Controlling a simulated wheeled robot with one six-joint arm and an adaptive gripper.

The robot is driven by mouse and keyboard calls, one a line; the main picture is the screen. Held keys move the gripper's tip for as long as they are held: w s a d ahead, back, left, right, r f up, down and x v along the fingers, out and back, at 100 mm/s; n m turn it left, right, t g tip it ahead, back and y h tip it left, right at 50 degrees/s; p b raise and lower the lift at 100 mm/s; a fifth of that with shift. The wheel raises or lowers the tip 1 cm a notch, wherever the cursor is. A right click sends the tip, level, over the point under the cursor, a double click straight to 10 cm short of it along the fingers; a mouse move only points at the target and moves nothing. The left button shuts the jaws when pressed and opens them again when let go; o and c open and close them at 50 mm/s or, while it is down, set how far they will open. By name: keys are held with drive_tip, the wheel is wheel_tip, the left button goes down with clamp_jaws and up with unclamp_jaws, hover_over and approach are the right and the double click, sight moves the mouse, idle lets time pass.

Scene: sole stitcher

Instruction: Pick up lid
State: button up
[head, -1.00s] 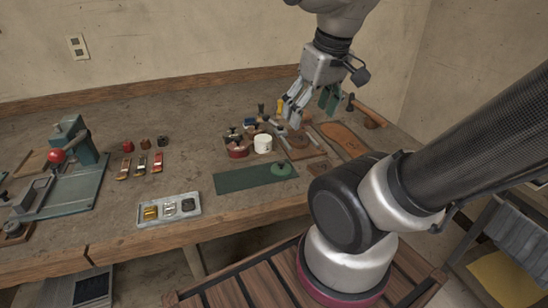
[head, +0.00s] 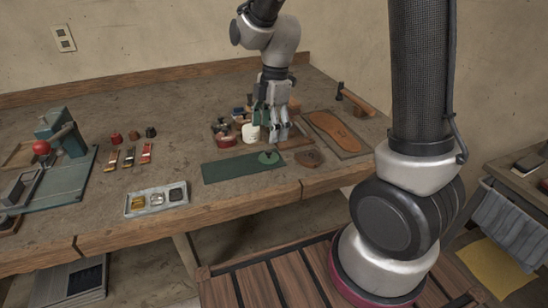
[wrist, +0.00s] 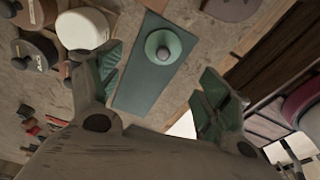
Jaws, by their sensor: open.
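The lid (head: 268,158) is a small round green disc with a dark knob. It lies on the right end of a dark green mat (head: 228,168) on the workbench. In the wrist view the lid (wrist: 160,42) sits on the mat (wrist: 140,88), ahead of and between the fingers. My gripper (head: 271,136) is open and empty, pointing down just behind and above the lid, apart from it. Its green-padded fingers show at both sides of the wrist view (wrist: 158,75).
A white jar (head: 250,133) and dark-lidded pots (head: 226,140) stand close to the left of my gripper. A brown round piece (head: 310,158) lies right of the lid. A sole (head: 335,130) and hammer (head: 355,100) are further right. A metal tray (head: 130,207) sits front left.

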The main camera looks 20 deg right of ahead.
sight(269, 151)
wheel_tip(269, 151, down, 8)
drive_tip(key=shift+s+a+r, duration=0.1)
drive_tip(key=shift+s+r, duration=0.05)
idle(0.3)
drive_tip(key=c, duration=1)
